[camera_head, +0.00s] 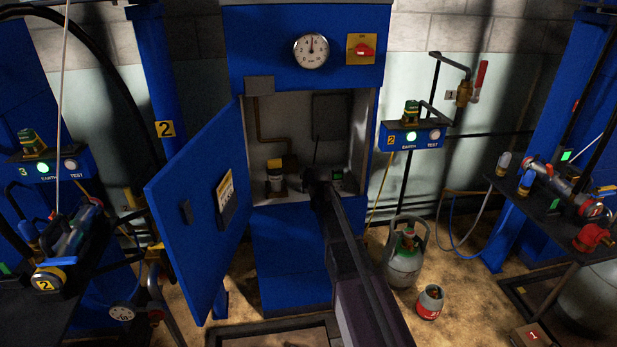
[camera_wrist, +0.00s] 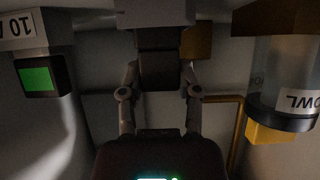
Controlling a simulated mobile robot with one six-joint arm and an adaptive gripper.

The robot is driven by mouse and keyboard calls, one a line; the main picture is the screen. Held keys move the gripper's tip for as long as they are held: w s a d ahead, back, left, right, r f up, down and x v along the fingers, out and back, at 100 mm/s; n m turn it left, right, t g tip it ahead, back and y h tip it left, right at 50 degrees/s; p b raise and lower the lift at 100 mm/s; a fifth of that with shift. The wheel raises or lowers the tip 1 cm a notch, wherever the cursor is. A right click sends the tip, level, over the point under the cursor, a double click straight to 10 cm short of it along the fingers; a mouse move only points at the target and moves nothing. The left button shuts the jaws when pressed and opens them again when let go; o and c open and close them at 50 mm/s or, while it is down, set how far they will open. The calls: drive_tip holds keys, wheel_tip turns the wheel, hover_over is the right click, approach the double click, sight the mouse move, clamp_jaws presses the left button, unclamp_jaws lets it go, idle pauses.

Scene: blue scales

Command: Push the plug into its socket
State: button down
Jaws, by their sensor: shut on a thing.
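My gripper (camera_wrist: 160,88) reaches into the open blue cabinet. Its two fingers are closed on the sides of a dark block, seemingly the plug (camera_wrist: 161,68). Directly beyond the plug, at the top of the wrist view, is a wider grey block (camera_wrist: 155,12). I cannot tell whether it is the socket or part of the plug, nor whether there is a gap between them. In the head view my gripper (camera_head: 318,186) is dark and small at the cabinet's mouth, and the plug cannot be made out there.
A clear bowl with a yellow part (camera_wrist: 268,133) hangs close on the right in the wrist view. A green-lit box (camera_wrist: 40,78) is on the left. The cabinet door (camera_head: 200,215) stands open to the left. Gas cylinders (camera_head: 405,258) stand on the floor at right.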

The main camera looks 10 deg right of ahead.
drive_tip(key=shift+c, duration=1.1)
unclamp_jaws()
drive_tip(key=shift+r, duration=0.1)
wheel_tip(320, 180, up, 4)
drive_tip(key=p, duration=0.4)
drive_tip(key=s+a+r+p, duration=0.3)
drive_tip(key=s+r+p, duration=0.1)
drive_tip(key=s, duration=0.3)
drive_tip(key=shift+s+r+p, duration=0.15)
drive_tip(key=shift+s+p, duration=0.15)
drive_tip(key=shift+s, duration=0.1)
